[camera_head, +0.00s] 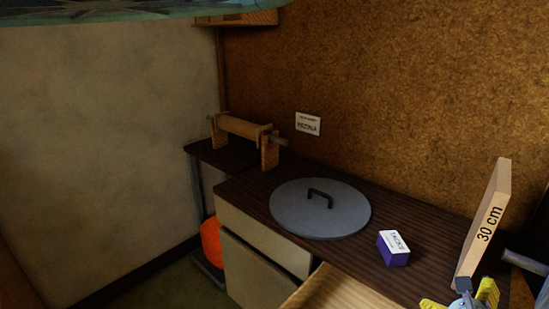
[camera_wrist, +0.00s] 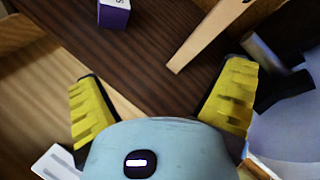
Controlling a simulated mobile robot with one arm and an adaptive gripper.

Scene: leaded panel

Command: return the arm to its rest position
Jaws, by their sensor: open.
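My gripper (camera_head: 460,297) shows at the bottom right of the head view, with yellow ridged fingers, partly cut off by the frame edge. In the wrist view my gripper (camera_wrist: 163,98) has its two yellow fingers spread wide with nothing between them. The dark wooden counter (camera_wrist: 150,68) lies beyond the fingers. My arm's rest position is not marked in either view, and most of the arm is out of the frames.
A board marked "30 cm" (camera_head: 484,225) stands right beside my gripper. A purple and white box (camera_head: 394,248) and a grey round lid (camera_head: 320,208) are on the counter. A pale wooden drawer (camera_head: 335,290) sticks out in front. A wooden roller (camera_head: 243,128) stands further back.

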